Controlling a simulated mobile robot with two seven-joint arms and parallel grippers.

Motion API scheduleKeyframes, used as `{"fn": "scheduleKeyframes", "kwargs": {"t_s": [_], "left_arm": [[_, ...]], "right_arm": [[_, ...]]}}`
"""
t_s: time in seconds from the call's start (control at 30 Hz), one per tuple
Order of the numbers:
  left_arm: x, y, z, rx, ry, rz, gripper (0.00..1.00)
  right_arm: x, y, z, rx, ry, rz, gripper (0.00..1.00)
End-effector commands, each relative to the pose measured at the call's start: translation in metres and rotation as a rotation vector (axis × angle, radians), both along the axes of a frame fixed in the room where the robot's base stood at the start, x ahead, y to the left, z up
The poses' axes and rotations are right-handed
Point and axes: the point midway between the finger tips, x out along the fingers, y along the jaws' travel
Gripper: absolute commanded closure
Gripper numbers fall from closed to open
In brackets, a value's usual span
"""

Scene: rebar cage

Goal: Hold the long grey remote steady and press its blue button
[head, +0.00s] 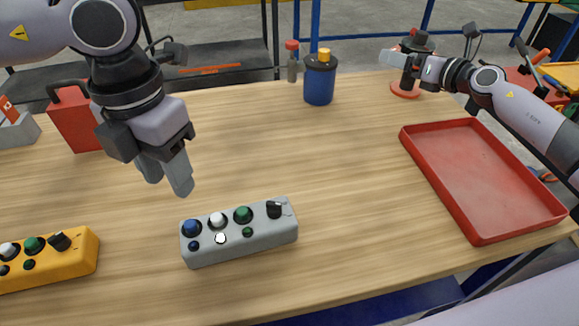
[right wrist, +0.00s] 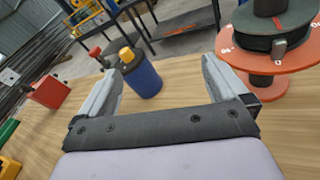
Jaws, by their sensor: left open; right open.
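The long grey remote (head: 240,240) lies on the wooden table, front centre in the head view. Its blue button (head: 192,228) is at its left end, beside a white button (head: 217,220), a green button (head: 243,215) and a black knob (head: 274,209). My left gripper (head: 166,180) is open and empty, above the table, up and left of the remote. My right gripper (head: 392,58) is open at the far right of the table, away from the remote. In the right wrist view its fingers (right wrist: 165,80) are apart with nothing between them; the remote is not seen there.
A yellow remote (head: 50,262) lies front left. A red tray (head: 482,240) is at the right. A blue canister with orange cap (head: 319,82) stands at the back, a red box (head: 75,118) at the left. An orange spool (right wrist: 268,78) is beside my right gripper. The table's middle is clear.

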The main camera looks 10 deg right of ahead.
Motion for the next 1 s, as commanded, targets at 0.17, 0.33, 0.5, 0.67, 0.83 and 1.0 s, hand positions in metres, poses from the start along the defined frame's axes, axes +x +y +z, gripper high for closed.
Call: {"fn": "scheduleKeyframes", "kwargs": {"t_s": [0.17, 0.33, 0.5, 0.67, 0.83, 1.0], "left_arm": [[0.000, 0.000, 0.000, 0.000, 0.000, 0.000, 0.57], [0.000, 0.000, 0.000, 0.000, 0.000, 0.000, 0.57], [0.000, 0.000, 0.000, 0.000, 0.000, 0.000, 0.57], [0.000, 0.000, 0.000, 0.000, 0.000, 0.000, 0.57], [0.000, 0.000, 0.000, 0.000, 0.000, 0.000, 0.57], [0.000, 0.000, 0.000, 0.000, 0.000, 0.000, 0.57]], "right_arm": [[-0.012, 0.111, 0.000, -0.022, 0.093, 0.292, 0.00], [-0.047, 0.207, 0.000, -0.103, 0.194, 0.569, 0.00], [-0.100, 0.287, -0.002, -0.259, 0.308, 0.835, 0.00], [-0.155, 0.335, -0.004, -0.468, 0.407, 1.029, 0.00], [-0.207, 0.360, -0.009, -0.752, 0.501, 1.164, 0.00], [-0.244, 0.361, -0.023, -1.118, 0.587, 1.228, 0.00]]}}
